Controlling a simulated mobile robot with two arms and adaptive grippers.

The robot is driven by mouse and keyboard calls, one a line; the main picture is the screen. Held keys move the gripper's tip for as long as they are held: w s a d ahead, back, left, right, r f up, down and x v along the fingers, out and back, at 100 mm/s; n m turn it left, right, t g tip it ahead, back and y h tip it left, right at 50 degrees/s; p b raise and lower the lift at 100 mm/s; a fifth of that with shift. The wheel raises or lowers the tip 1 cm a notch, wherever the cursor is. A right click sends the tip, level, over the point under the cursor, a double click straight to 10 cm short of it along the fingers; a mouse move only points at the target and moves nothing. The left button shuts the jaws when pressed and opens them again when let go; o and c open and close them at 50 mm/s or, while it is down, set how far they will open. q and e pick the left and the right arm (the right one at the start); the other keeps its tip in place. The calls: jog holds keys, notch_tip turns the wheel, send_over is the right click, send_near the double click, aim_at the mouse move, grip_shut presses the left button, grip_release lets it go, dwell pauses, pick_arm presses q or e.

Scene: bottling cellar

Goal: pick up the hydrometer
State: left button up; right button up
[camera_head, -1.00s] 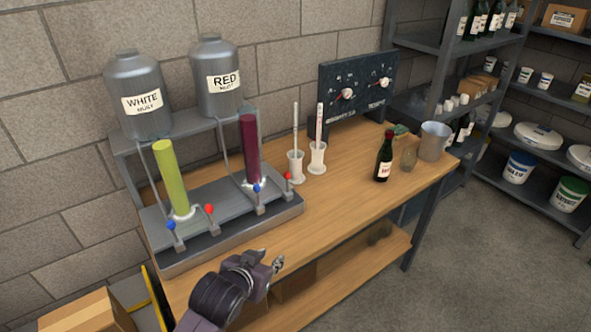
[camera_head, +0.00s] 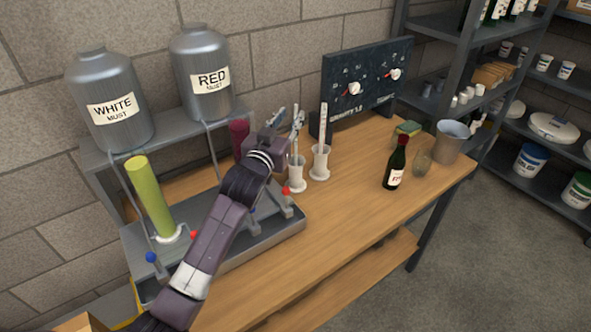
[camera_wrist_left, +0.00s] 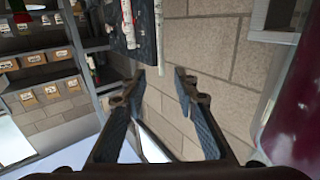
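Two thin pale rods stand in white holders near the bench's middle. The left rod, likely the hydrometer (camera_head: 295,147), stands in its white holder (camera_head: 297,180), its upper part partly covered by my left gripper (camera_head: 287,115). In the left wrist view, its picture upside down, a plain pale rod (camera_wrist_left: 159,35) points in between the fingertips of my left gripper (camera_wrist_left: 158,82). The gripper is open, with gaps on both sides of the rod. A second rod (camera_head: 323,128) with red marks stands to the right in another holder (camera_head: 320,165). My right gripper is not in view.
The dispenser with the white tank (camera_head: 105,85) and red tank (camera_head: 205,60) stands left, under my arm. A bottle (camera_head: 396,165), a glass (camera_head: 422,163) and a metal bucket (camera_head: 449,143) stand right. The bench front (camera_head: 340,215) is clear.

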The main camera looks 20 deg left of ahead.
aim_at(295, 107)
pick_arm(q)
jog(key=w, duration=0.1)
jog(key=w+p, duration=0.1)
jog(key=w, duration=0.2)
jog(key=shift+a+r+p, duration=0.1)
jog(key=shift+r+p, duration=0.25)
jog(key=shift+w+f, duration=0.15)
jog(key=shift+w, duration=0.75)
jog(key=shift+c, duration=0.3)
jog(key=c, duration=0.5)
grip_shut()
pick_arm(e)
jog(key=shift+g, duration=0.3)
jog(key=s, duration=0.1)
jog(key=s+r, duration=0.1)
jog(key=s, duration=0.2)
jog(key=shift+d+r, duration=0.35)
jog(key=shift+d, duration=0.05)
